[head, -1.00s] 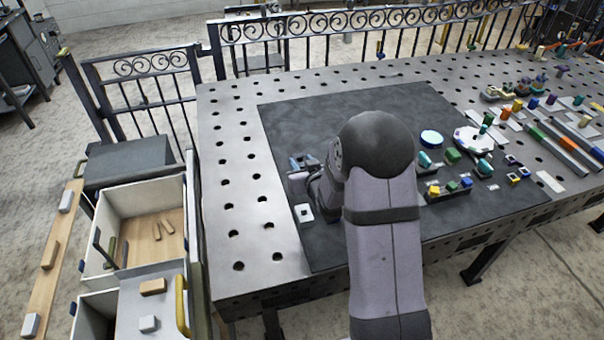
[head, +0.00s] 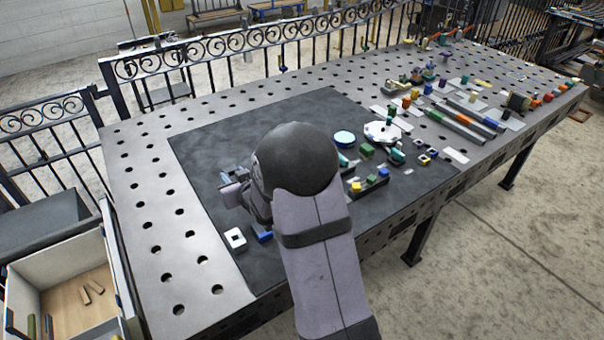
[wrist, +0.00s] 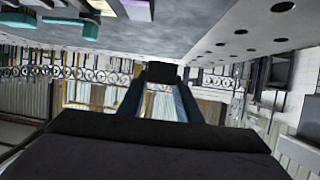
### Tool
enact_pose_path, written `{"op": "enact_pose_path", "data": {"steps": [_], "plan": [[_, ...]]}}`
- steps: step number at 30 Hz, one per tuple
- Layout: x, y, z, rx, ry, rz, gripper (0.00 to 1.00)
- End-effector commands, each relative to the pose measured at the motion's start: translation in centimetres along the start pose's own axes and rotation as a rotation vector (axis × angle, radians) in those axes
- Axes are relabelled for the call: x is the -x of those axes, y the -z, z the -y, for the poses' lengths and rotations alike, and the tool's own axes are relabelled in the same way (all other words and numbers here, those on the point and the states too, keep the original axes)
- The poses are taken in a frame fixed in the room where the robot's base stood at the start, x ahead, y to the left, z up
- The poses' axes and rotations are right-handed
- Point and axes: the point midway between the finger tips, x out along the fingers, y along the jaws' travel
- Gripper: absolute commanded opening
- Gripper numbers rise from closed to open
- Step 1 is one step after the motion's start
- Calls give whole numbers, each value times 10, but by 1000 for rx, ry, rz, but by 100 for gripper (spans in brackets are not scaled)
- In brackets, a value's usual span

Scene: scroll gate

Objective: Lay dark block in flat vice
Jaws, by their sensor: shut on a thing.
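My gripper (wrist: 162,92) is shut on a dark block (wrist: 162,73), which shows between the tips of the two bluish fingers in the wrist view. In the head view my gripper (head: 229,184) is partly hidden behind my own wrist, over the left part of the dark mat. The block cannot be made out there. I cannot pick out the flat vice with certainty. A small blue piece (head: 262,236) and a white square piece with a dark centre (head: 235,239) lie on the mat's near left, in front of my gripper.
The dark mat (head: 215,150) lies on a perforated metal table (head: 150,190). An open drawer (head: 60,290) stands at the left. The mat's back left is clear.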

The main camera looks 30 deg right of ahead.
Motion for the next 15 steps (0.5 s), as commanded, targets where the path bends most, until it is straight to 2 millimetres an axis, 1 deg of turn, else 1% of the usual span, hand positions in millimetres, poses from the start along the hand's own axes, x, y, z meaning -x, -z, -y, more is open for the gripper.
{"op": "enact_pose_path", "data": {"steps": [1, 2, 5, 6, 8, 9, 11, 12, 14, 15], "plan": [[1, -2, -17, -12, -28, -3, 0], [2, -4, -27, -19, -44, -3, 0], [6, -14, -65, -44, -107, -3, 0], [8, -19, -82, -56, -135, -3, 0], [13, -26, -109, -74, -180, -2, 0], [17, -29, -127, -86, -211, -4, 0], [22, -33, -155, -104, -255, -5, 0], [26, -35, -173, -115, -282, -6, 0], [32, -38, -201, -129, -317, -6, 0], [36, -39, -219, -135, -335, -7, 0]]}}
